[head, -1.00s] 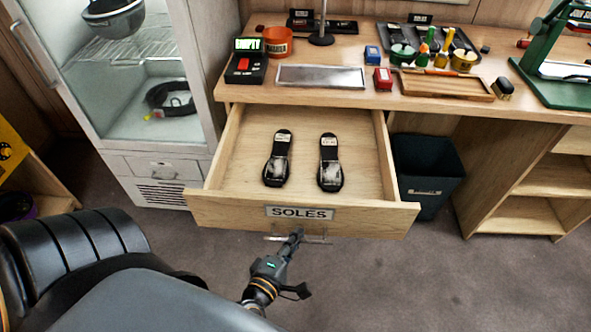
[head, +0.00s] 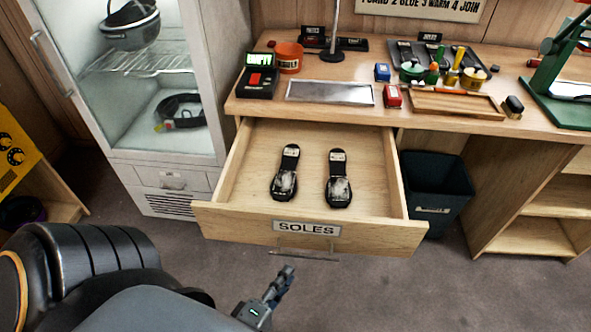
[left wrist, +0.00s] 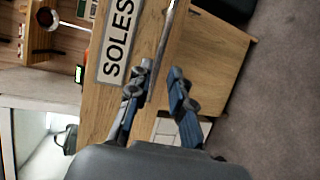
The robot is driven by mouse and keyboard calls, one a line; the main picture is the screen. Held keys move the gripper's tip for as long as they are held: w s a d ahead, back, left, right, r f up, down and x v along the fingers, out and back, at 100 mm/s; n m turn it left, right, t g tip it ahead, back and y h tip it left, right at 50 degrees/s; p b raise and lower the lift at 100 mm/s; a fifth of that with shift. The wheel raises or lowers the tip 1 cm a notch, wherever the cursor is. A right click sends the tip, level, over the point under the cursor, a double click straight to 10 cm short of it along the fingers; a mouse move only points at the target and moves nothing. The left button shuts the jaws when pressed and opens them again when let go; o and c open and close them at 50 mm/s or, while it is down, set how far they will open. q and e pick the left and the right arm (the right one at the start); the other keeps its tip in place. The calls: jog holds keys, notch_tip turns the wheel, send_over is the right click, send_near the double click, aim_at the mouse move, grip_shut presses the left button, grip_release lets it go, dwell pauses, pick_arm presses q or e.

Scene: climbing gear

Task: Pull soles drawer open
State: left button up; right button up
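The wooden soles drawer (head: 232,222) is pulled well out from under the bench, and its front label reads SOLES (head: 306,228). Two black soles (head: 285,173) (head: 340,179) lie inside it. A thin metal bar handle (head: 305,254) runs along the lower drawer front. My left gripper (head: 284,272) is just in front of and below the handle, apart from it in the head view. My right gripper is not in view.
The workbench (head: 350,109) above carries stamps, small bottles and a wooden tray (head: 457,104). A glass-door cabinet (head: 205,60) stands left, close to the drawer. A dark bin (head: 437,190) stands right of the drawer. The carpet (head: 400,290) in front is clear.

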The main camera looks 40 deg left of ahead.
pick_arm(q)
jog(key=v, duration=0.4)
dwell(0.5)
